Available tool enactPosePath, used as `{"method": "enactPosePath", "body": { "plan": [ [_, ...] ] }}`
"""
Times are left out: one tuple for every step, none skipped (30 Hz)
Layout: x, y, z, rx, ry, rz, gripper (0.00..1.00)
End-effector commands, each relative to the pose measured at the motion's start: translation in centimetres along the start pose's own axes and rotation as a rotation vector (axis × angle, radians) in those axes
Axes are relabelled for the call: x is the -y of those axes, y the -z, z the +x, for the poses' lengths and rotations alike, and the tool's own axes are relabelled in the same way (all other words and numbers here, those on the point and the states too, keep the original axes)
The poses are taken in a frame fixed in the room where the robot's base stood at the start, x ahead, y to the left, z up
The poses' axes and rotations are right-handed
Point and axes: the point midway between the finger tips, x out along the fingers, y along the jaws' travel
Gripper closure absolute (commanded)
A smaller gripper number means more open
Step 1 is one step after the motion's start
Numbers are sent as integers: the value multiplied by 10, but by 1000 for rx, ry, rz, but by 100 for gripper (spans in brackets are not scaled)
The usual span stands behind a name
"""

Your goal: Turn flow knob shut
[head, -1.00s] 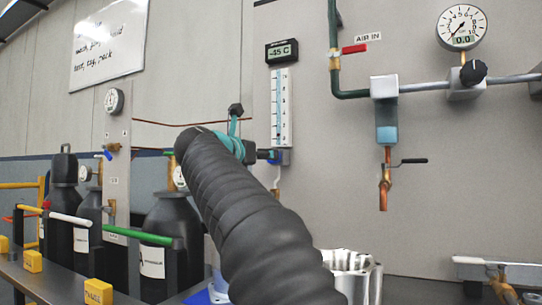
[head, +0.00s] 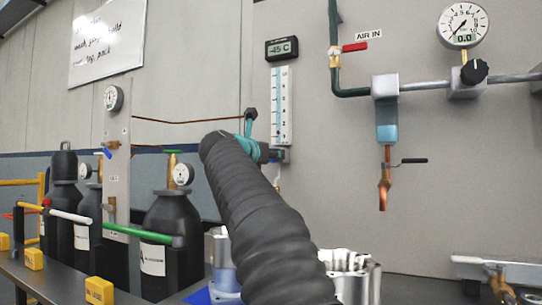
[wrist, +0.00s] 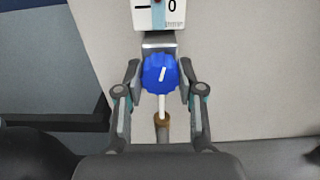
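The blue flow knob (wrist: 160,73) is in the middle of the wrist view. My gripper (wrist: 160,78) has one finger on each side of the knob, with what looks like a narrow gap at each side. In the head view my gripper (head: 279,155) is at the foot of the flow meter, and the knob is mostly hidden there.
A copper fitting (wrist: 162,125) hangs under the knob between my fingers. A red-handled valve (head: 349,48), a round gauge (head: 463,25) and a black knob (head: 474,71) are on the panel at right. Dark gas cylinders (head: 168,222) stand left. Metal housings (head: 350,265) are below.

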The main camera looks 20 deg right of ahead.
Motion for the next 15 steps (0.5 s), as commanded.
{"method": "enactPosePath", "body": {
  "plan": [
    [0,0,0,0,0,0,97],
    [0,0,0,0,0,0,97],
    [0,0,0,0,0,-1,97],
    [0,-1,0,0,0,-3,97],
    [0,-1,0,0,0,-10,97],
    [0,-3,0,0,1,-26,97],
    [0,-3,0,-1,1,-43,97],
    [0,-4,0,-1,1,-63,97],
    [0,-5,0,-2,1,-96,97],
    [0,-6,0,-2,1,-121,97],
    [0,-6,0,-2,1,-147,97],
    [0,-6,0,-1,1,-178,97],
    [0,-5,0,-2,0,-200,97],
    [0,-5,0,-1,0,-220,97],
    [-1,-4,0,-1,0,-242,97]
  ]
}}
